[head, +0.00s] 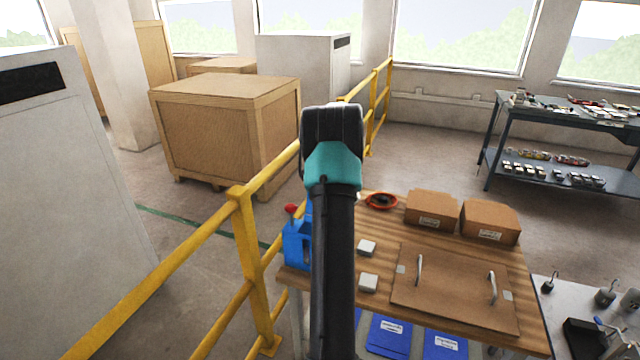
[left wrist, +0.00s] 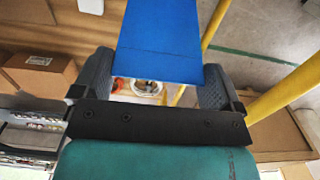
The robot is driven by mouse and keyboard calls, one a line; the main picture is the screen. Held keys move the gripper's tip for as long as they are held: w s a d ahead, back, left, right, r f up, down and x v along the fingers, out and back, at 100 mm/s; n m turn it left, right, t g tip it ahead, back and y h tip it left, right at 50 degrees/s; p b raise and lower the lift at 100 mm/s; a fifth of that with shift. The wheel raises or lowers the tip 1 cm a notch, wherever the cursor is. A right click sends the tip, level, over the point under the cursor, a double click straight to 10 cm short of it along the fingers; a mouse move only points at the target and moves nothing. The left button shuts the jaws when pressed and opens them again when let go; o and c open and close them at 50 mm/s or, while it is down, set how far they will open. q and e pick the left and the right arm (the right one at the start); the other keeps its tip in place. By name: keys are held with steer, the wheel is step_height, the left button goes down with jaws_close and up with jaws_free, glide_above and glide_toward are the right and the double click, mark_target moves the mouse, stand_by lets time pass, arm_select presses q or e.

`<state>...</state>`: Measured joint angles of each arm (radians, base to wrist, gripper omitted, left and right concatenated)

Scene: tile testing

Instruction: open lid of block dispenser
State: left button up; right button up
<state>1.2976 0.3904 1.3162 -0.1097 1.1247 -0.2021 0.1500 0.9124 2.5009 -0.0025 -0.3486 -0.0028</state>
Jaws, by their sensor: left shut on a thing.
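The blue block dispenser (head: 297,243) stands at the left edge of the wooden workbench in the head view, largely hidden behind my arm. A red knob shows at its top. In the left wrist view a flat blue panel (left wrist: 160,42) lies between the two dark fingers of my left gripper (left wrist: 153,84), which is shut on it. The panel looks like the dispenser's lid, but its join to the body is not visible. In the head view my arm hides the fingertips. My right gripper is not in view.
Two cardboard boxes (head: 432,209), a black and orange ring (head: 381,201), two small white blocks (head: 367,247) and a brown board with two handles (head: 455,303) are on the workbench. A yellow railing (head: 240,210) runs close along the left. Blue bins (head: 389,335) are at the front.

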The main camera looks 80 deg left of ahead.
arm_select(q)
steer(key=shift+a, duration=0.1)
steer(key=o, duration=1)
steer(key=shift+c, duration=0.2)
step_height(320, 180, up, 17)
steer(key=shift+w+a+r, duration=0.15)
steer(key=shift+r, duration=0.05)
